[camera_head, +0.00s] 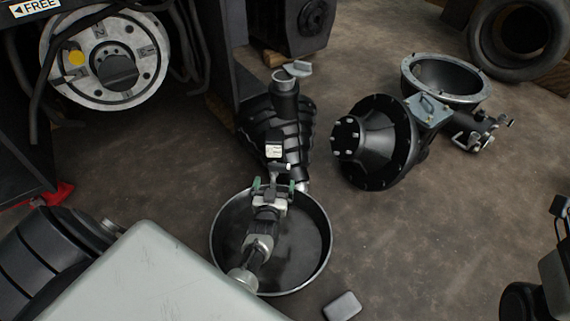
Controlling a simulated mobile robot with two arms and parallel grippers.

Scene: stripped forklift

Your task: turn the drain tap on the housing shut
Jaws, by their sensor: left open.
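The housing (263,122) is a black ribbed casting on the floor at the picture's centre, with an upright neck. A small pale metal fitting (281,168), which looks like the drain tap, sits low on its near side below a white tag (274,151). Its handle position is too small to tell. My left gripper (273,186) reaches up over the pan, its green-tipped fingers apart, close in front of the fitting. I cannot tell whether they touch it. My right gripper does not show clearly.
A round black drain pan (322,262) lies under my left gripper. A flanged black hub (372,145) and an open grey bell casing (445,75) lie to the right. A grey block (343,306) lies near the pan. The floor at centre right is clear.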

